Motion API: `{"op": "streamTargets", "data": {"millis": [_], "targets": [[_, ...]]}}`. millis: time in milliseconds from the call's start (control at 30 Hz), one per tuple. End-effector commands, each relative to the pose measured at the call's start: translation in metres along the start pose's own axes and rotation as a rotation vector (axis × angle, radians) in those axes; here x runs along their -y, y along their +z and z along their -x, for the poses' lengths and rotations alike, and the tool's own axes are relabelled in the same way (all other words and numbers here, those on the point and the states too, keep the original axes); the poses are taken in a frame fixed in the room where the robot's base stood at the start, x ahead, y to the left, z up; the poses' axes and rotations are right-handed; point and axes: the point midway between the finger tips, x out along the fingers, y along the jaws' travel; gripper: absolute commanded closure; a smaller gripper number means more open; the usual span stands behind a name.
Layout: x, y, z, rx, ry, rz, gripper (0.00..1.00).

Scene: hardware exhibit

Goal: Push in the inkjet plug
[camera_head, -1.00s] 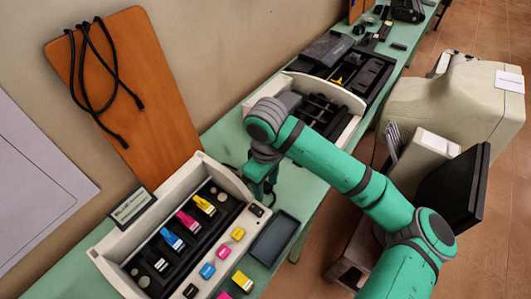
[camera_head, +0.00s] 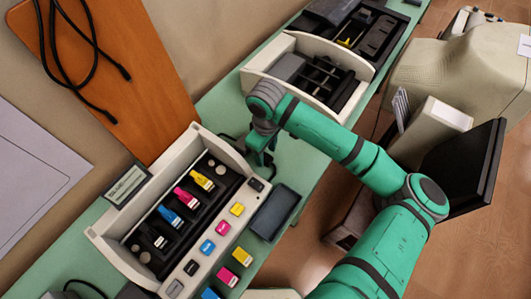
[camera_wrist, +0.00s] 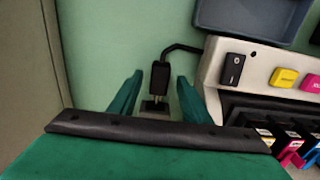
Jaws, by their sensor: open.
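The inkjet plug (camera_wrist: 160,78) is a small black plug with metal prongs at its lower end in the wrist view. Its black cable runs right to the inkjet printer (camera_wrist: 262,64). My gripper (camera_wrist: 159,80) is open, with one green finger on each side of the plug and a gap on both sides. The prongs point toward a small grey fitting partly hidden by my gripper's dark edge; I cannot tell if they touch it. In the head view my gripper (camera_head: 261,152) is beside the printer's far right end (camera_head: 112,248), and the plug is hidden there.
A dark tray (camera_head: 274,212) lies right of the printer on the green table (camera_head: 222,112). A second opened printer (camera_head: 262,62) stands behind. A brown board (camera_head: 165,80) with a hanging cable leans on the wall. Cartridges sit in the printer's open front.

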Motion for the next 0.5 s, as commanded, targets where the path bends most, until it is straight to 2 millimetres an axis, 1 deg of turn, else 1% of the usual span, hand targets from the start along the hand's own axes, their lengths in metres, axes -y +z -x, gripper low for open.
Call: {"op": "streamTargets", "data": {"millis": [100, 200, 467, 500], "targets": [[0.0, 0.0, -0.011, 0.001, 0.0, 0.0, 0.56], [0.0, 0.0, -0.015, 0.0, 0.0, 0.001, 0.56], [0.0, 0.0, -0.016, 0.0, 0.0, 0.002, 0.56], [0.0, 0.0, -0.016, 0.0, 0.0, 0.001, 0.59]]}}
